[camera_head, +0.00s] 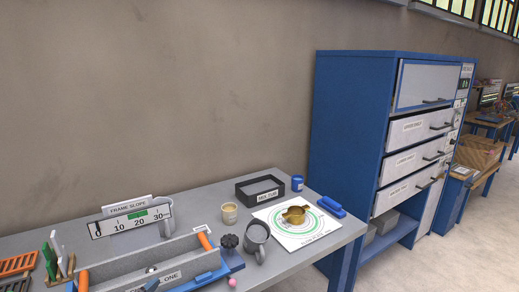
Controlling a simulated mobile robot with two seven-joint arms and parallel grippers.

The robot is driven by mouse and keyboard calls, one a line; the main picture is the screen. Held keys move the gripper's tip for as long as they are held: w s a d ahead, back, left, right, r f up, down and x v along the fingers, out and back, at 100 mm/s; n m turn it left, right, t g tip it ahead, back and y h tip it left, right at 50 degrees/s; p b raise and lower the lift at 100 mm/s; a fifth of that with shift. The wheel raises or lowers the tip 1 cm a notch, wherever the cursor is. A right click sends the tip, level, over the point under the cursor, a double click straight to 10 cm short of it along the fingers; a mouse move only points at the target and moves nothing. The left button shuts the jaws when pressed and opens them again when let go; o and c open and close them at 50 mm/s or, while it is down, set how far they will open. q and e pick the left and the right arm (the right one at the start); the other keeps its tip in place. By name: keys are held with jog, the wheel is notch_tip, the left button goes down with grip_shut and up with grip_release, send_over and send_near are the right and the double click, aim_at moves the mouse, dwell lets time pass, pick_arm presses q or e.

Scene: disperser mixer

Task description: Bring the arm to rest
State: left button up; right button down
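Neither of my grippers and no arm of mine shows in the head view. The grey workbench (190,205) runs along the wall from lower left to centre. On it stand a grey mug-like vessel (257,238), a small cream cup (229,213) and a brass-coloured piece (294,214). The brass piece sits on a white sheet with green rings (273,215).
A black open box (245,192), a blue can (297,183) and a blue block (331,206) stand at the bench's right. A gauge panel (130,222) and a long grey trough (110,268) fill the left. A blue drawer cabinet (350,120) stands beyond the bench.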

pick_arm(q)
jog(key=s+a+f+n+g+y, duration=0.1)
jog(key=s+a+f+n+y, duration=0.1)
jog(key=s+f, duration=0.6)
jog(key=s+a+f+n+g+y, duration=0.2)
jog(key=s+f, duration=0.6)
jog(key=s, duration=0.5)
jog(key=shift+a+f+n+y, duration=0.15)
jog(key=shift+a+n+y, duration=0.35)
jog(key=shift+a+n, duration=0.5)
jog(key=shift+d, duration=0.1)
dwell(2.4)
